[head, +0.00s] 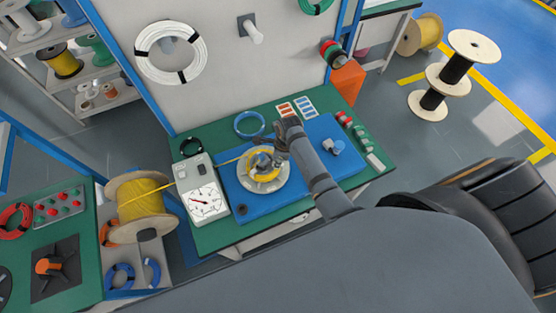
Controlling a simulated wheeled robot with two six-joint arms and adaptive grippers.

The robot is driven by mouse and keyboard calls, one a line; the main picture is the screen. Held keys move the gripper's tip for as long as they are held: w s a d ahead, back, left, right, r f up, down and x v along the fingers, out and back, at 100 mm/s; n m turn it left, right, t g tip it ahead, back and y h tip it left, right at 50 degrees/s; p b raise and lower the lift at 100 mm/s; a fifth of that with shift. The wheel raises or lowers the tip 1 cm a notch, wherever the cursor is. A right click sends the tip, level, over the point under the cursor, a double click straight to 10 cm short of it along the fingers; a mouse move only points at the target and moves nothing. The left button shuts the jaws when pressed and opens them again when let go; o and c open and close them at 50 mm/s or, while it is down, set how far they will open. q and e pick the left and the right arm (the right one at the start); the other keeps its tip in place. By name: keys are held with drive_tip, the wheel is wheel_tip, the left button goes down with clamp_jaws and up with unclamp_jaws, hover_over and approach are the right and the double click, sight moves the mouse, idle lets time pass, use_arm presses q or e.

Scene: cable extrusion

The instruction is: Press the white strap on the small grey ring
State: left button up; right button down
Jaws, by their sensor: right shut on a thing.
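My right gripper (268,155) comes in from the lower right and is low over a yellow coil (259,161). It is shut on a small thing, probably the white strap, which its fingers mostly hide. The coil sits on a round pale grey plate (262,184) on the blue mat. A yellow cable runs from the coil to the left, past the meter. No small grey ring can be made out for certain; the gripper covers part of the coil's middle. My left gripper is not in view.
A white dial meter (207,203) stands left of the blue mat (316,173). A small grey-and-blue piece (333,147) lies on the mat's right. A blue cable ring (249,124) lies behind it. A yellow spool (140,203) stands at the left.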

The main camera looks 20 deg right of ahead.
drive_tip(key=shift+s+f, duration=0.15)
drive_tip(key=c, duration=1.2)
unclamp_jaws()
drive_tip(key=shift+w+r+p, duration=0.2)
drive_tip(key=shift+r+p, duration=0.2)
drive_tip(key=shift+r, duration=3.7)
